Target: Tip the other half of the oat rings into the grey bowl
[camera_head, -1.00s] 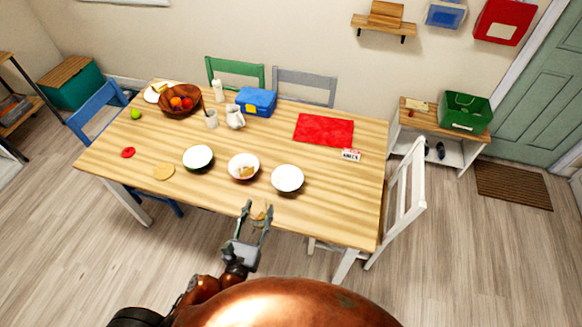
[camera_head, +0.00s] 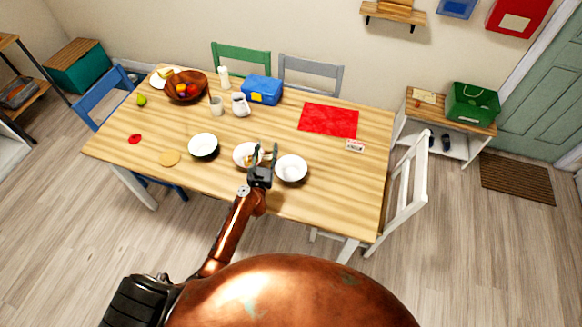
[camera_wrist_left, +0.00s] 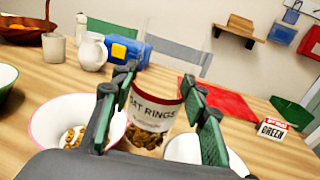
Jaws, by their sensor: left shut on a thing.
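The gripper is above the table between two bowls. The right-hand bowl (camera_head: 292,170) is pale and looks empty in the head view; it also shows in the left wrist view (camera_wrist_left: 196,150), partly hidden by the tub and a finger. The middle bowl (camera_head: 241,150) is white with a pink rim in the wrist view (camera_wrist_left: 42,112), and some oat rings lie in it. My right gripper is out of view.
A dark-sided bowl (camera_head: 203,147) stands left of the middle one. Behind are a mug (camera_head: 216,106), a white jug (camera_head: 240,104), a blue box (camera_head: 262,90) and a fruit bowl (camera_head: 186,87). A red mat (camera_head: 328,120) and a small card (camera_head: 355,146) lie right. The table's right front is clear.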

